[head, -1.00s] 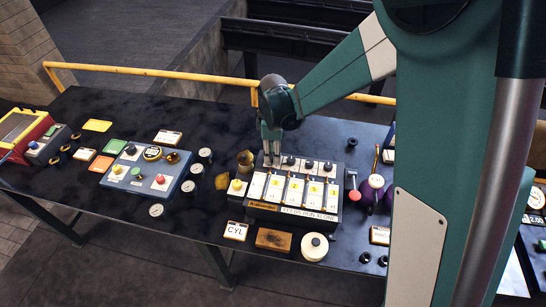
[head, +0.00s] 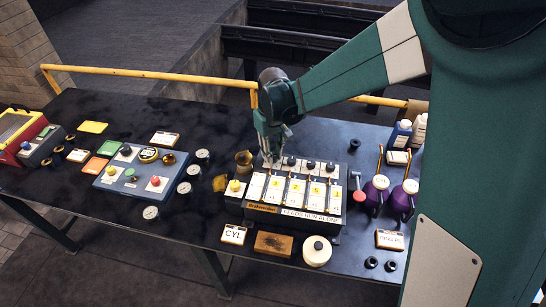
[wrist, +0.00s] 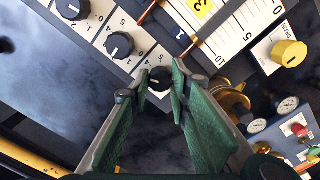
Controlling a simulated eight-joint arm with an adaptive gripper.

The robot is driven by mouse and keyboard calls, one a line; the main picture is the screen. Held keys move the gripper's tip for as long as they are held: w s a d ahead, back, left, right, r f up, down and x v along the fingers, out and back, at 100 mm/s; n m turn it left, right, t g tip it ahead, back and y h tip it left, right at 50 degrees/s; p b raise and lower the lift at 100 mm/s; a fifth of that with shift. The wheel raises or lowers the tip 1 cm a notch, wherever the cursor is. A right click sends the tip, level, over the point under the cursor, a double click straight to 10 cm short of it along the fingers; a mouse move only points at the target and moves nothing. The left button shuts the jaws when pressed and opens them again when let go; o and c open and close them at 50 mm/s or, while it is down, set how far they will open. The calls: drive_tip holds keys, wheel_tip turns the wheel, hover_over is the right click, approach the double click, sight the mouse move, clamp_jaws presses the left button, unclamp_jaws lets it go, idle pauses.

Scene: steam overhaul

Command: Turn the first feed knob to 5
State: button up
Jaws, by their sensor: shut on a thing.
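The feed box (head: 292,216) stands on the dark bench in the head view, with numbered white columns and a row of black knobs along its far edge. The first feed knob (wrist: 159,78) is black with a small white mark, at the row's end nearest the yellow knob. My gripper (wrist: 158,92) is shut on this knob, one finger on each side, in the wrist view. In the head view my gripper (head: 271,158) reaches down to the box's far left corner and hides the first knob. I cannot read the knob's exact setting.
A neighbouring black knob (wrist: 120,44) sits close beside my fingers. A yellow knob (head: 235,186) and a brass cup (head: 244,161) stand left of the box. Purple-based bottles (head: 376,190) stand to the right. A yellow rail (head: 170,75) runs behind the bench.

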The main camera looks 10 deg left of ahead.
sight(274, 156)
drive_tip(key=m+b, duration=0.2)
drive_tip(key=m, duration=0.5)
drive_tip(key=m+b, duration=0.1)
drive_tip(key=m, duration=0.6)
idle(0.4)
drive_tip(key=o, duration=0.9)
drive_tip(key=shift+r, duration=0.15)
drive_tip(key=shift+r, duration=5.9)
drive_tip(key=shift+d, duration=0.1)
